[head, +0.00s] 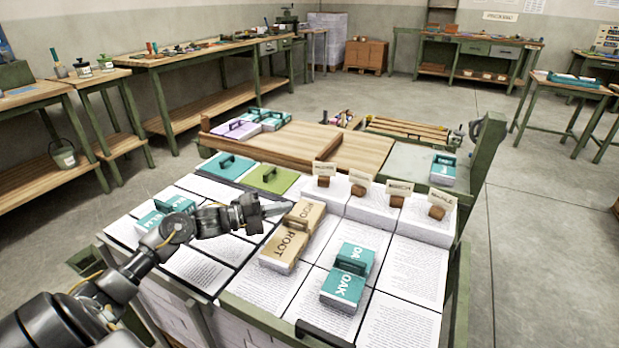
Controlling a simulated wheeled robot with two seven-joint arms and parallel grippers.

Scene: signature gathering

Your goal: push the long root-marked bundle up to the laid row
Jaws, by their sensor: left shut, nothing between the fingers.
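The long root-marked bundle (283,252) has a tan cover with ROOT lettering and pale page edges. It lies on the printed sheets near the middle of the bench. My left gripper (284,209) reaches in from the left, shut and empty, with its tip close to the bundle's far left side. I cannot tell whether they touch. Teal OAK-marked bundles (343,287) lie to the right of the root bundle, apart from it. Which pieces form the laid row is not clear. My right gripper is out of view.
A teal bundle (149,219) lies left, close to my arm. Teal (223,166) and green (268,179) handled covers lie behind the gripper. Paper stacks (372,207) with wooden blocks and small signs stand at the back right. Bare sheets (414,263) lie right of the OAK bundles.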

